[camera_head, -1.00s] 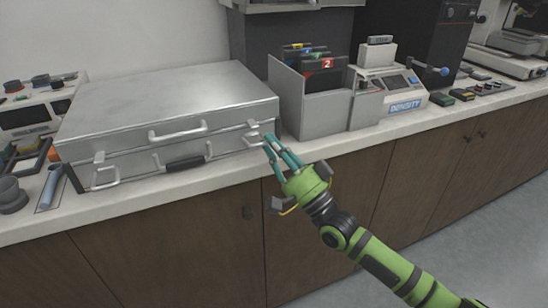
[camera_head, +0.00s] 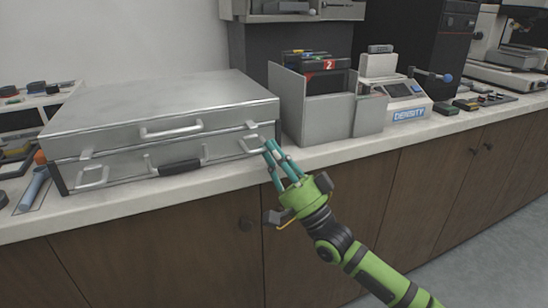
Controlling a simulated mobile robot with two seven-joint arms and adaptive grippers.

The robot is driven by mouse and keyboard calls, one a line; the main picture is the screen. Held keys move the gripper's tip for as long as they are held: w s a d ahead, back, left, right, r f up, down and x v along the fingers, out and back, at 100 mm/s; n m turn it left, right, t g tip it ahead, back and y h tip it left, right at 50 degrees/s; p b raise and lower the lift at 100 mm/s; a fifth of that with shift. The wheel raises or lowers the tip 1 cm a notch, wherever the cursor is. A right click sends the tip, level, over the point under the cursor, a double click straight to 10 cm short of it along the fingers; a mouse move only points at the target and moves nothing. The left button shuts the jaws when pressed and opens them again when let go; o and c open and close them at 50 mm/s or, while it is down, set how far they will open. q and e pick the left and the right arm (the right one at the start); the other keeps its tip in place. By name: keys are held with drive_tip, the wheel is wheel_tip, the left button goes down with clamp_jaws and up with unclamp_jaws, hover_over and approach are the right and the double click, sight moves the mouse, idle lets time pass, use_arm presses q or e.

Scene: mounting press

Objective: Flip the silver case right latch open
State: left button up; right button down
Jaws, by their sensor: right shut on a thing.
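The silver case (camera_head: 165,112) lies closed on the counter, its front facing me. Its right latch (camera_head: 252,145) is a wire loop at the right end of the front, below a small catch (camera_head: 250,125) on the lid. The left latch (camera_head: 92,177) is a similar loop at the left end. My right gripper (camera_head: 268,151) comes from the lower right, with its teal fingertips at the right latch. It is shut on the right latch, and the fingers partly cover the loop's right end. My left gripper is not in view.
A density device (camera_head: 400,98) stands farther right. The light counter's front edge (camera_head: 345,155) runs under my right gripper. Dark wooden cupboards (camera_head: 160,240) are below.

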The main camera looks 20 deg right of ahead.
drive_tip(key=shift+s+a+f, duration=0.15)
drive_tip(key=shift+a, duration=0.2)
drive_tip(key=c, duration=1.3)
unclamp_jaws()
drive_tip(key=shift+c, duration=0.2)
drive_tip(key=v, duration=1.2)
